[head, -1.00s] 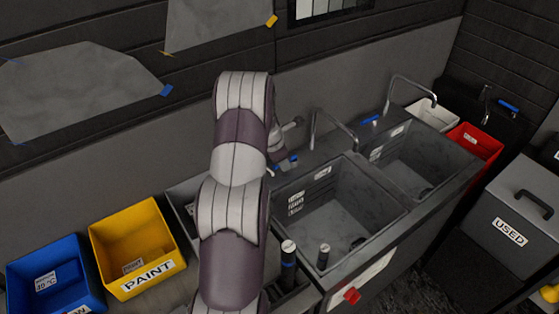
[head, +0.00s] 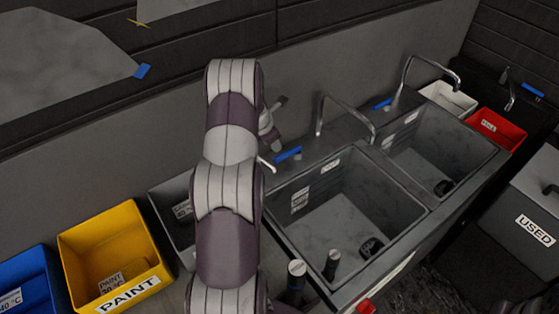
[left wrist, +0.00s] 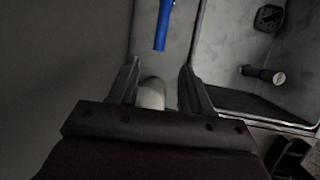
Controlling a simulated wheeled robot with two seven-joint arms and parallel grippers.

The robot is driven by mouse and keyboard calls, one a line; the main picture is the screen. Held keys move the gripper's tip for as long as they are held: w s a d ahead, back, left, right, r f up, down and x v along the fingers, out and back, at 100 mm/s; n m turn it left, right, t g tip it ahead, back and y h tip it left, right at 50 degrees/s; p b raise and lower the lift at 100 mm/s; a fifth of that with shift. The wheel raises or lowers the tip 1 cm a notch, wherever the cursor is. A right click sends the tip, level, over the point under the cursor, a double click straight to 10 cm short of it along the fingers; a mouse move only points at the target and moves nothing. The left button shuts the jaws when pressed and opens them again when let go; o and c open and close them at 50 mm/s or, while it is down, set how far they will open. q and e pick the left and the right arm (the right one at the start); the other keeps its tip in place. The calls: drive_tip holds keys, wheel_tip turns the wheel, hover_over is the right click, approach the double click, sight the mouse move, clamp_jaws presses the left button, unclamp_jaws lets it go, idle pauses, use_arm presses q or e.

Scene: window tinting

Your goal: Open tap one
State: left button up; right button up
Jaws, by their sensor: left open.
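Two taps stand behind the two sink basins; no label shows which is tap one. The nearer tap (head: 321,118) has a curved metal spout and a blue lever (head: 287,153) to its left. The farther tap (head: 405,72) has its own blue lever (head: 382,104). My left gripper (head: 275,118) is partly hidden by my arm, just left of the nearer lever. In the left wrist view my left gripper (left wrist: 159,66) is open, with a pale rounded piece (left wrist: 150,92) between its fingers. The blue lever (left wrist: 163,25) lies beyond the fingertips, apart from them. My right gripper is out of view.
The nearer basin (head: 335,225) holds a dark drain, and dark cylinders with pale tops stand by its front edge. A yellow PAINT bin (head: 75,262) and a blue bin (head: 22,262) are at left. A red bin (head: 508,132) and a USED box (head: 520,205) are at right.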

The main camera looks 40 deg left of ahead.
use_arm(q)
drive_tip(key=f, duration=0.1)
drive_tip(key=p, duration=0.2)
approach(281, 156)
drive_tip(key=f, duration=0.2)
drive_tip(key=x, duration=0.3)
drive_tip(key=p+x, duration=0.1)
drive_tip(key=x, duration=0.2)
drive_tip(key=shift+w+a+r, duration=0.15)
drive_tip(key=shift+w+r, duration=0.05)
drive_tip(key=shift+w, duration=0.2)
drive_tip(key=shift+f+p, duration=0.3)
drive_tip(key=shift+f, duration=0.1)
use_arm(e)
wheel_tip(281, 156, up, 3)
use_arm(q)
drive_tip(key=shift+w, duration=0.1)
clamp_jaws()
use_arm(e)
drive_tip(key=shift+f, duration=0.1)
